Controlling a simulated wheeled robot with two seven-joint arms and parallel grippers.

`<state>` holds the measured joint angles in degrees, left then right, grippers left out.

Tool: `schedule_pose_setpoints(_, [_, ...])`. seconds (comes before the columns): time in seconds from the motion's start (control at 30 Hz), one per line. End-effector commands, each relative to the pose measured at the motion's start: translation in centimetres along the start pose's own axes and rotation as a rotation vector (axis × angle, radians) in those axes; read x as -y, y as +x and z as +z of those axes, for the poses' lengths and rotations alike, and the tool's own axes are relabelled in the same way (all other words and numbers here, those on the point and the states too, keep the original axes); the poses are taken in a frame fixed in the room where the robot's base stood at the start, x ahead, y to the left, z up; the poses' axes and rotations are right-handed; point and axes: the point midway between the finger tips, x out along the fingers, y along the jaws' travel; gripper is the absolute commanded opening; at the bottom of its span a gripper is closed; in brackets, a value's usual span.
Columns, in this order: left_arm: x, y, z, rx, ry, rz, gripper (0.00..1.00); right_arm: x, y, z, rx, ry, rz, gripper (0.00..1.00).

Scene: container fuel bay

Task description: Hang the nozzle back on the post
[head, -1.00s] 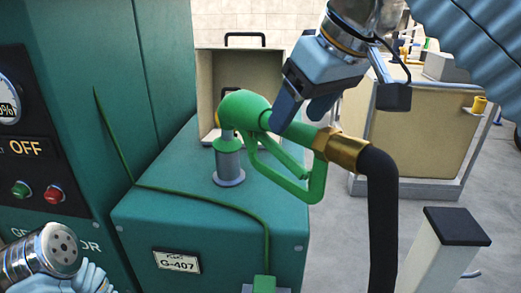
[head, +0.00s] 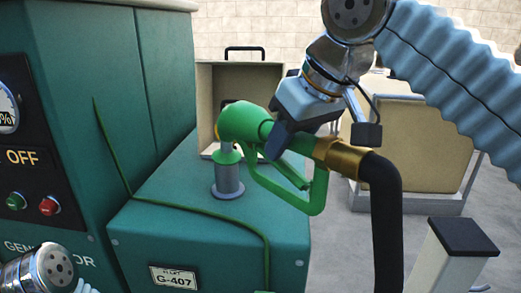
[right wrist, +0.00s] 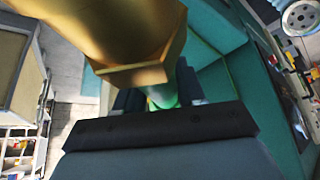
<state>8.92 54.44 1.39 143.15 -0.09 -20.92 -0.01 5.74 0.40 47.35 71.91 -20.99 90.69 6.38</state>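The green nozzle (head: 242,122) is over the grey filler neck (head: 228,182) on the green tank. Its head meets the neck's green top, and I cannot tell how far the spout is inside. A brass fitting (head: 342,157) joins it to a black hose (head: 381,215) that hangs down. My right gripper (head: 277,143) is shut around the nozzle's body just behind the head. The right wrist view shows the brass fitting (right wrist: 130,45) close up, with green between the fingers. The pale post (head: 448,262) with a black cap stands at lower right; no hook shows. My left gripper is out of view.
The green generator (head: 75,130) with its gauge and buttons stands at left. A thin green cable (head: 200,205) runs across the tank top (head: 165,225). An open beige box (head: 205,90) is behind the tank. A beige crate (head: 425,140) stands behind my right arm.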

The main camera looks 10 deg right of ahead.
Motion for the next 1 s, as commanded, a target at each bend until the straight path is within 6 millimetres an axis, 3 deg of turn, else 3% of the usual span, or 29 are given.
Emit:
schedule_pose_setpoints(0.03, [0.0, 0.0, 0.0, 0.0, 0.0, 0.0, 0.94, 0.0, 0.0, 0.0, 0.0, 0.0, 0.0, 0.18])
schedule_pose_setpoints(0.17, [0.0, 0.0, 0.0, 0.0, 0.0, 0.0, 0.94, 0.0, 0.0, 0.0, 0.0, 0.0, 0.0, 0.0])
schedule_pose_setpoints(0.83, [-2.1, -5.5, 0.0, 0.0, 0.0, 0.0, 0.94, 0.1, -5.7, -3.2, -0.005, -0.001, 0.0, 0.0])
schedule_pose_setpoints(1.0, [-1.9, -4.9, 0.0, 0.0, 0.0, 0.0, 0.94, 0.2, -6.8, -4.0, -0.006, -0.006, -0.003, 0.0])
